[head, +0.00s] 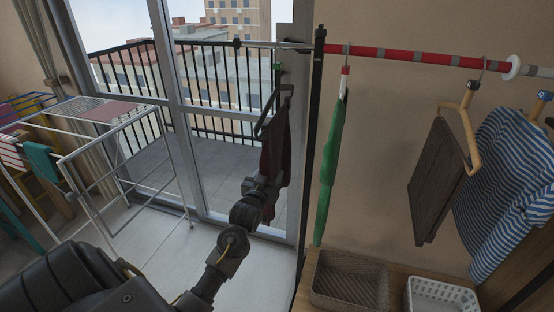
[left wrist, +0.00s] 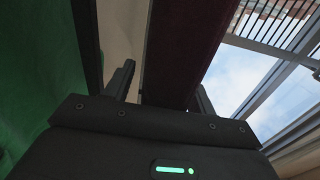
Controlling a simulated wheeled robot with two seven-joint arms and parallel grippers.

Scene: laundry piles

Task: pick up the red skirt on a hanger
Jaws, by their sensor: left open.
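The dark red skirt (head: 277,150) hangs from a dark hanger (head: 272,108) at the left end of the rail, in front of the glass door. My left gripper (head: 264,184) is at the lower part of the skirt, partly hidden against the dark cloth. In the left wrist view, the skirt (left wrist: 183,45) runs down between the two spread fingers of my left gripper (left wrist: 162,90). The fingers look open; whether either touches the cloth cannot be told. My right gripper does not show.
A green garment (head: 332,150) hangs just right of a dark upright post. A brown garment (head: 434,180) and a striped shirt (head: 505,180) hang further right on the red rail (head: 400,55). Two baskets stand below. A white drying rack (head: 122,150) stands at left.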

